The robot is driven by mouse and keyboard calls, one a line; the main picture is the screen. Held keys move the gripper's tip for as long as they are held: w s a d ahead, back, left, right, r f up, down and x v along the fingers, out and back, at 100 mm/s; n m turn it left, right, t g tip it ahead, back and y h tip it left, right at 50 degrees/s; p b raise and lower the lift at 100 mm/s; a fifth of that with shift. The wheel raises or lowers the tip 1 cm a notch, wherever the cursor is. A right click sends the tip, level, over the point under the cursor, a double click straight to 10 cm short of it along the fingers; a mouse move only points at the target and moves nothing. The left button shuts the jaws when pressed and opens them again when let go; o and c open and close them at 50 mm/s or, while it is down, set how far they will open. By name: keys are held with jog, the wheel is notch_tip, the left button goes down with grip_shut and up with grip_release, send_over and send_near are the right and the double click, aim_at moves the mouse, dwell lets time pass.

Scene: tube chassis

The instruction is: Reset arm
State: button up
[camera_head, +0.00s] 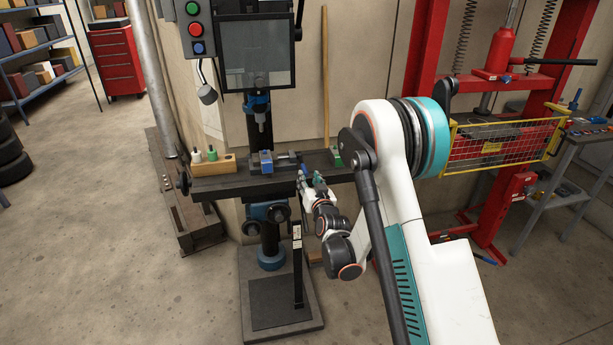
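My arm (405,210) rises from the lower right, bends at a large white and teal joint, and its far end reaches the front edge of the drill press table (222,184). My gripper (304,171) is small in the picture, just right of a blue block (265,161) and a grey vise-like part (287,160) on that table. Its fingers are too small to show whether they are open or shut, or whether they touch anything.
A wooden block (214,167) with small white and green-topped pieces stands on the table's left. A green block (336,157) sits on the right, partly behind my arm. A red press frame (423,50) with a yellow guard (503,146) stands right.

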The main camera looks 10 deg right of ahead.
jog(key=shift+s, duration=0.65)
jog(key=shift+r, duration=0.1)
jog(key=shift+r, duration=0.3)
jog(key=s+a+r+n+g, duration=0.2)
jog(key=s+r+g, duration=0.3)
jog(key=s+r, duration=1.05)
jog(key=s+d+f+g, duration=0.2)
jog(key=s+g, duration=0.3)
jog(key=s, duration=2.4)
